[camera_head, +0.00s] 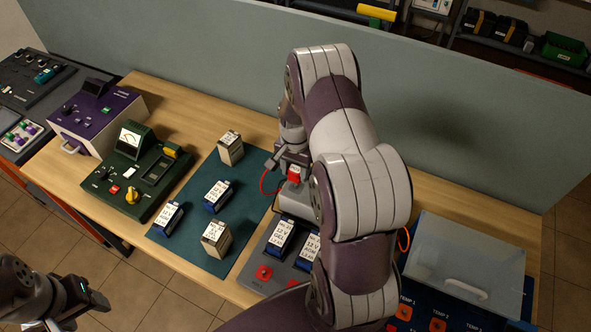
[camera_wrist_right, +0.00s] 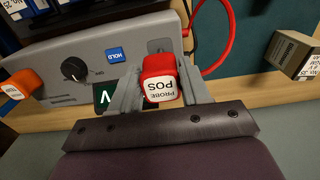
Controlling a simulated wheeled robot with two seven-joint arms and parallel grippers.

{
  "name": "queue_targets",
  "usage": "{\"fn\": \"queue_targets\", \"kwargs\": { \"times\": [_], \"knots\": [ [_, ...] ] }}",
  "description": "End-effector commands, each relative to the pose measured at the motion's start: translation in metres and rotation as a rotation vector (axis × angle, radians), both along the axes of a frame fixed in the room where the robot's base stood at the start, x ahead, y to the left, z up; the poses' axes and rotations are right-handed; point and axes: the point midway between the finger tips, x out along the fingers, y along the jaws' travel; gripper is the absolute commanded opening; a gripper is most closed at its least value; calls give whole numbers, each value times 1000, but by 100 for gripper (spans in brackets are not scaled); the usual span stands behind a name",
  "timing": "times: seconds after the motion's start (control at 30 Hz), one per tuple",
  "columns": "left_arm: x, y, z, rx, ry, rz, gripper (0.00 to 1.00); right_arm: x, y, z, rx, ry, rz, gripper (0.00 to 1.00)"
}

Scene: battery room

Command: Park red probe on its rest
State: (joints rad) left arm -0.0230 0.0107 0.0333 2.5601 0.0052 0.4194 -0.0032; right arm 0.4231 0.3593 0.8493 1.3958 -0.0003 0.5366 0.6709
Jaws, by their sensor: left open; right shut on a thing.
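The red probe (camera_wrist_right: 160,82), with a white label reading PROBE POS, is between the fingers of my right gripper (camera_wrist_right: 155,88) in the right wrist view. The gripper is shut on it. In the head view the red probe (camera_head: 294,174) shows beside my right arm, above the grey meter (camera_head: 295,204). A red cable (camera_wrist_right: 222,45) loops from the probe's side. The meter (camera_wrist_right: 75,68) has a blue HOLD button and a black knob. I cannot tell whether the probe touches the meter; its rest is not clearly visible. My left gripper (camera_head: 93,298) is open and empty at lower left.
An orange piece with a white label (camera_wrist_right: 20,84) sits at the meter's other end. Several batteries stand on the teal mat (camera_head: 188,228); others sit in a grey tray (camera_head: 258,287). A green tester (camera_head: 140,172) stands left. A clear-lidded box (camera_head: 470,260) is at right.

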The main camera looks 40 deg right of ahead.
Motion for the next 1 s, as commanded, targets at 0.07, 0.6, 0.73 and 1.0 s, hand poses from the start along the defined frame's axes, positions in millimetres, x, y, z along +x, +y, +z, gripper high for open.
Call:
{"fn": "queue_targets", "kwargs": {
  "times": [0.07, 0.6, 0.73, 1.0],
  "knots": [
    [0, 0, -15, 0, 0, 0, 57, 0, 0, -17, 0, 0, 0, 16],
    [0, 0, -30, 0, 0, 0, 57, 0, 0, -37, 0, 0, 0, 16],
    [0, 0, -30, 0, 0, 0, 57, 0, 0, -37, 0, 0, 0, 16],
    [0, 0, -28, 0, 0, 0, 57, 0, 1, -37, 0, 0, 0, 16]
  ]
}}
